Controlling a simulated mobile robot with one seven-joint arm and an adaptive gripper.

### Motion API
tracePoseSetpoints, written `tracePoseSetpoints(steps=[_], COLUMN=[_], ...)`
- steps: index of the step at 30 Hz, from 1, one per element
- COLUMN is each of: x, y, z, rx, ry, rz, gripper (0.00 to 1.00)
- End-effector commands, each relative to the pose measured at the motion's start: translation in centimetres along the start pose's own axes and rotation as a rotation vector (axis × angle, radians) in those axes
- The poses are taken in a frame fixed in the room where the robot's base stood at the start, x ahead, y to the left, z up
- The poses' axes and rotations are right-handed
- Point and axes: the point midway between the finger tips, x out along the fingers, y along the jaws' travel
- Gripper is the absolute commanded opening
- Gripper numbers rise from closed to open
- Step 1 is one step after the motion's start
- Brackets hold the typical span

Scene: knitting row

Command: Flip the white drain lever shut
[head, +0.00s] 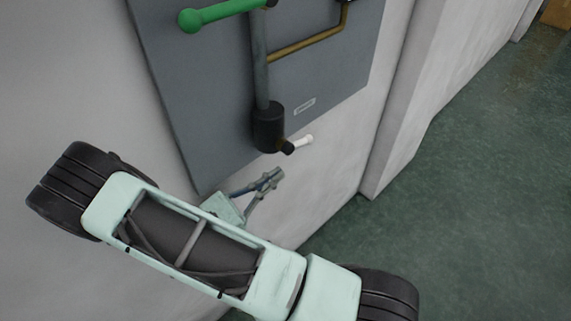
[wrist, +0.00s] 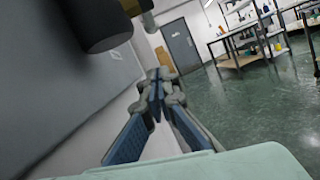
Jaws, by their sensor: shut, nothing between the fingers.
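The white drain lever (head: 304,141) sticks out to the right from a dark fitting at the foot of a black cylinder (head: 268,127) on the grey wall panel (head: 215,120). My gripper (head: 271,178) is shut and empty, below and a little left of the lever in the head view, apart from it in the picture. In the wrist view my gripper (wrist: 158,80) has its fingertips together. I cannot make out the white lever in the wrist view.
A green handle (head: 222,13) and a brass pipe (head: 305,46) are on the panel above. A wall pillar (head: 405,100) juts out to the right. Green floor (head: 480,170) is open beyond it. Shelving (wrist: 255,38) stands far off.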

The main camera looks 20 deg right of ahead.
Motion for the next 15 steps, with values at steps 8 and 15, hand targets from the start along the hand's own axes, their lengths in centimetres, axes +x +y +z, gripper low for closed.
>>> tracePoseSetpoints(steps=[8, 15], x=[-4.7, -5.7], y=[-0.1, -0.2], z=[-1.1, -1.2], rx=[0.001, 0.000], ry=[0.000, -0.001], rz=[0.001, -0.001], gripper=[0.00, 0.00])
